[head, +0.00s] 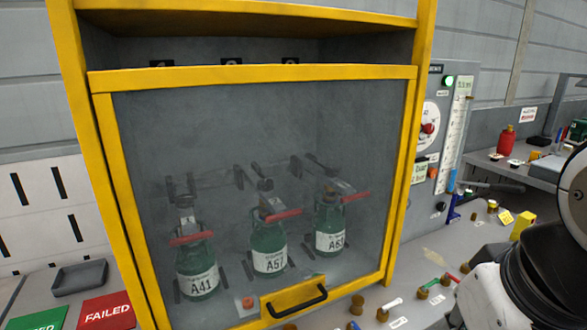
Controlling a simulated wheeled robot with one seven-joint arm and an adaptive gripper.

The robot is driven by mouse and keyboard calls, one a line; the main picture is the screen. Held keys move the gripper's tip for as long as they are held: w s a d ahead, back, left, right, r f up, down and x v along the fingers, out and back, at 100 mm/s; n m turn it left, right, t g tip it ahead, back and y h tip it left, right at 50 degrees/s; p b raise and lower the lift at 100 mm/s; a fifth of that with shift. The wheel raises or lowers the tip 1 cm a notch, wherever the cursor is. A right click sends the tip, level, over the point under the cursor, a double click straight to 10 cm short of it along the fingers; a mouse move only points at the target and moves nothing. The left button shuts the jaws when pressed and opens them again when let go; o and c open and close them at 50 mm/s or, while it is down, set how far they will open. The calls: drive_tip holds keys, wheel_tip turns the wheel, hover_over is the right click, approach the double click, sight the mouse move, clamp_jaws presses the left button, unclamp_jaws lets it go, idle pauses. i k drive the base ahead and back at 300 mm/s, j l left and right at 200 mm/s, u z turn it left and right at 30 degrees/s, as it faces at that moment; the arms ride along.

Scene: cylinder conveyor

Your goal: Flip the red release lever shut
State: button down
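Several green cylinders stand upright in a yellow-framed cabinet (103,190) behind a closed clear front panel. They are labelled A41 (197,262), A57 (267,240) and one whose label looks like A63 (329,220). A red lever lies across the top of each: the left lever (192,239), the middle lever (284,215) and the right lever (356,197). I cannot tell which one the task means, or whether any is open or shut. My arm shows at the right edge; my gripper is out of view.
The panel has a black handle (298,302) on a yellow plate at its bottom. A panel with a gauge (428,128) and a lit green lamp (449,81) stands right of the cabinet. Small fittings, including a yellow block (522,226), lie on the right-hand bench. A grey tray (79,277) sits at left.

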sight(448, 276)
drive_tip(key=z, duration=0.7)
drive_tip(key=i+u, duration=0.35)
drive_tip(key=i+j, duration=0.05)
drive_tip(key=i, duration=0.05)
